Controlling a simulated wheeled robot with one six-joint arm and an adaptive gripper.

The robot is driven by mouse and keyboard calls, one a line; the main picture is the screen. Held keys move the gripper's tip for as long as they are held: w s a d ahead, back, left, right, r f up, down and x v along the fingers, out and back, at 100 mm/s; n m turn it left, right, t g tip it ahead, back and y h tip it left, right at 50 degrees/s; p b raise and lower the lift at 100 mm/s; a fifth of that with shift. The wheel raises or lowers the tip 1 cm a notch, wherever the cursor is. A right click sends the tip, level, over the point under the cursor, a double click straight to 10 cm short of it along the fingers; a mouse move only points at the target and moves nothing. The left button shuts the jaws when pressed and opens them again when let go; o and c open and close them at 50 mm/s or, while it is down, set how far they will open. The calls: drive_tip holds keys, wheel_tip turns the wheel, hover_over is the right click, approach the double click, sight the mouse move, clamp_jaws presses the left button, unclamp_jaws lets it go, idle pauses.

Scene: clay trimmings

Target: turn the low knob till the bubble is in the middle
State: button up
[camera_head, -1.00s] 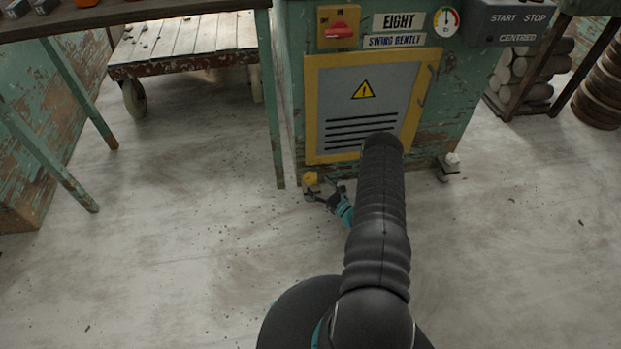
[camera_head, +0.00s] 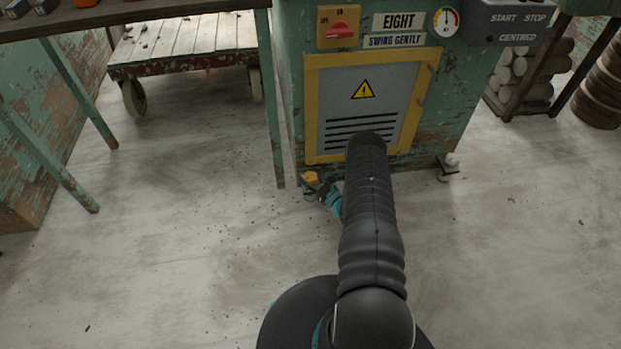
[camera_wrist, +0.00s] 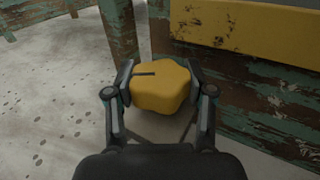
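The low knob (camera_head: 312,178) is yellow and lobed, at the foot of the green machine's front left corner. In the wrist view the knob (camera_wrist: 160,90) fills the space between my two fingers, with a dark line on its top. My gripper (camera_head: 315,189) is down at the knob, its fingers on opposite sides. In the wrist view my gripper (camera_wrist: 158,76) has both finger pads against the knob's sides, so it looks shut on it.
The green machine (camera_head: 455,120) has a yellow-framed panel (camera_head: 335,85), a dial (camera_head: 445,20) and a grey box (camera_head: 508,22) marked CENTRED. A table leg (camera_head: 273,130) is close left of the knob. The front floor is clear.

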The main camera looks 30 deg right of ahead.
drive_tip(key=shift+f+y+b, duration=0.1)
drive_tip(key=shift+y+b, duration=0.2)
drive_tip(key=shift+b, duration=0.2)
drive_tip(key=n+g+y+b, duration=0.1)
drive_tip(key=n+y+b, duration=0.1)
drive_tip(key=b, duration=0.1)
drive_tip(key=shift+d+f, duration=0.1)
drive_tip(key=shift+f, duration=0.1)
drive_tip(key=n+g+y+b, duration=0.2)
drive_tip(key=y+b, duration=0.1)
drive_tip(key=b, duration=0.2)
drive_tip(key=shift+f+n+y, duration=0.1)
drive_tip(key=shift+n+y, duration=0.2)
drive_tip(key=shift+y, duration=0.1)
drive_tip(key=n+g+y, duration=0.1)
drive_tip(key=n+g+y+b, duration=0.1)
drive_tip(key=y, duration=0.1)
drive_tip(key=shift+r+n+g, duration=0.25)
drive_tip(key=shift+n+g, duration=0.05)
drive_tip(key=shift+g, duration=0.1)
drive_tip(key=shift+r+n+g+y, duration=0.15)
drive_tip(key=shift+n+g+y, duration=1.4)
drive_tip(key=shift+g, duration=0.75)
drive_tip(key=shift+n, duration=0.25)
drive_tip(key=o, duration=1.2)
drive_tip(key=shift+a, duration=0.25)
drive_tip(key=shift+d, duration=0.1)
